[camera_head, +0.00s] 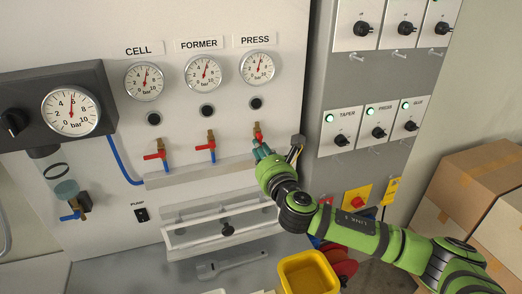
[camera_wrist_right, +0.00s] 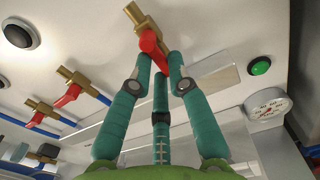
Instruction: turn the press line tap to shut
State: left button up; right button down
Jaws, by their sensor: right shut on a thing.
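The press line tap (camera_head: 257,128) is a brass valve with a red handle, below the PRESS gauge (camera_head: 257,67) on the white panel. My right gripper (camera_head: 261,150) is at this tap in the head view. In the right wrist view, the teal fingers (camera_wrist_right: 160,65) of my right gripper are closed around the end of the red handle (camera_wrist_right: 150,42). The handle's tip is partly hidden between the fingers. The handle points along toward the gripper, while the handles of the other two taps stick out sideways to the left in the head view. My left gripper is in neither view.
The former tap (camera_head: 211,145) and cell tap (camera_head: 161,152) stand to the left. A grey switch cabinet (camera_head: 330,91) is close on the right. Below are a yellow bin (camera_head: 308,272) and a wrench (camera_head: 230,264). Cardboard boxes (camera_head: 480,176) stand at right.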

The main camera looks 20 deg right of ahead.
jog(key=m, duration=0.2)
jog(key=a+m, duration=0.1)
jog(key=m, duration=0.1)
jog(key=shift+r, duration=0.15)
jog(key=m, duration=0.4)
jog(key=shift+a+r+m+p, duration=0.4)
jog(key=m, duration=0.2)
jog(key=r+m, duration=0.1)
jog(key=m, duration=0.1)
jog(key=shift+a+p, duration=0.2)
jog(key=shift+p, duration=0.1)
jog(key=shift+r+m+p, duration=0.15)
jog(key=shift+r+m, duration=0.1)
jog(key=shift+m, duration=0.95)
jog(key=shift+r+m+p, duration=0.15)
jog(key=shift+r+m, duration=0.1)
jog(key=shift+m, duration=0.95)
jog(key=c, duration=1.2)
grip_release()
